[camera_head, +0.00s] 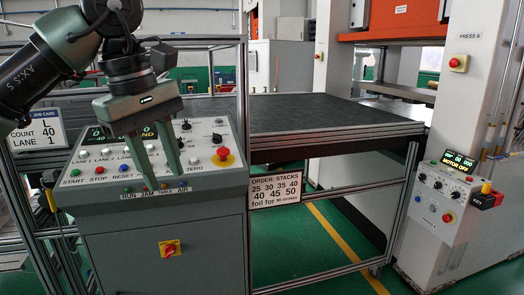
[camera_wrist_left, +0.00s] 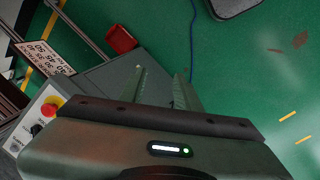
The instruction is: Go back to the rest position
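My left gripper (camera_head: 161,163) is in front of the grey control console (camera_head: 165,235), over its sloped button panel. Its two green-grey fingers point down and stand apart with nothing between them. It hides part of the console's display and some lane buttons. In the left wrist view the fingers of my left gripper (camera_wrist_left: 160,85) also show apart and empty, with the console and the green floor (camera_wrist_left: 245,60) beyond them. My right gripper is not in either view.
A red emergency button (camera_head: 223,155) sits on the console's right side, close to the gripper. A dark table (camera_head: 320,115) extends behind it. A job card (camera_head: 38,130) is at left, an order sign (camera_head: 275,189) right of the console. A press control box (camera_head: 440,190) stands at far right.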

